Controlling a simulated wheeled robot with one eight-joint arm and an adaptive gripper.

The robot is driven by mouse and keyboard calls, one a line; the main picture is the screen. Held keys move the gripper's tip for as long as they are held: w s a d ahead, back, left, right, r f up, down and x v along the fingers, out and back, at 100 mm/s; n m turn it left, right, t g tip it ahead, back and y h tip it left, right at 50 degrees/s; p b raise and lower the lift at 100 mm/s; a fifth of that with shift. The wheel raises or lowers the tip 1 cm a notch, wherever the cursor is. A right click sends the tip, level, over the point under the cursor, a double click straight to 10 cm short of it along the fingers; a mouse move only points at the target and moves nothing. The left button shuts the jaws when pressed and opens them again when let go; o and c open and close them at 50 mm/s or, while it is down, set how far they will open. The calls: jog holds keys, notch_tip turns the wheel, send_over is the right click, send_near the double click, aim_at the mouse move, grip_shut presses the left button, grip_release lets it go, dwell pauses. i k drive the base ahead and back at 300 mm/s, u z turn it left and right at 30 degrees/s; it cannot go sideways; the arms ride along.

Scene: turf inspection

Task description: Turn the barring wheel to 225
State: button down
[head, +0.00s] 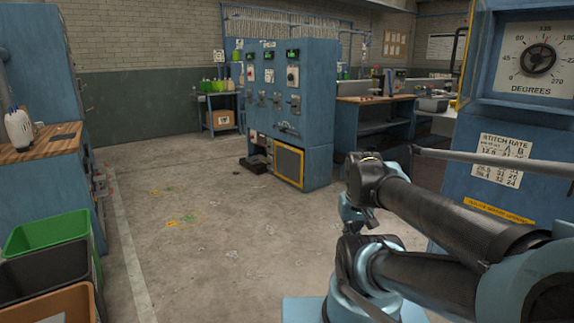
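The barring wheel (537,60) is a small dark round handwheel at the upper right of the head view. It sits in the middle of a pale dial plate (512,40) marked in degrees, with 45 at the left, 135 at the top and 270 at the lower right. The 225 mark lies at the right side of the dial, close to the picture's edge. The wheel's pointer is too small to read surely. My arm crosses the lower right, below and left of the dial. My gripper cannot be made out in this view.
The blue machine (455,165) carries the dial and a stitch rate card (502,160). A blue control cabinet (317,95) stands mid-room. Green (45,233), black and orange bins stand at the lower left, below a wooden-topped bench (50,145). The concrete floor between is mostly clear.

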aim_at(536, 59)
jog(key=u, duration=0.15)
jog(key=k, duration=0.4)
jog(key=u, duration=0.6)
jog(key=k, duration=0.95)
jog(key=u, duration=0.15)
jog(key=i, duration=0.8)
jog(key=z, duration=0.9)
jog(key=i, duration=0.95)
jog(key=z, duration=1)
jog(key=i, duration=0.6)
jog(key=z, duration=0.8)
